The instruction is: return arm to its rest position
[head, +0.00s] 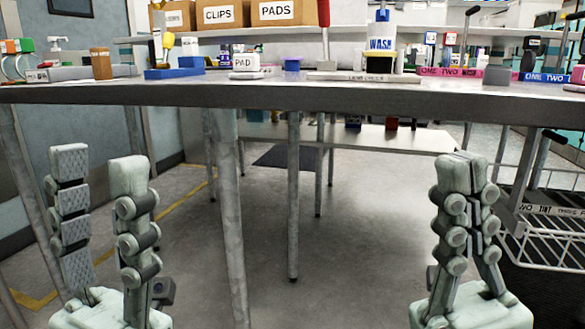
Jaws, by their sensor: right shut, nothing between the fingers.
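My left gripper (100,168) is at the lower left of the head view. Its two fingers stand upright and wide apart, with nothing between them. My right gripper (461,158) is at the lower right. Its fingers point up and meet at the tips, with nothing held. Both grippers appear in front of and below the edge of the grey table (300,96). The arms behind the grippers are out of view.
On the table are a WASH container (381,45), a PAD box (245,62) and blue trays (175,72). Boxes marked CLIPS (222,14) and PADS (285,12) stand on a shelf behind. A wire basket (545,240) is close right of my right gripper.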

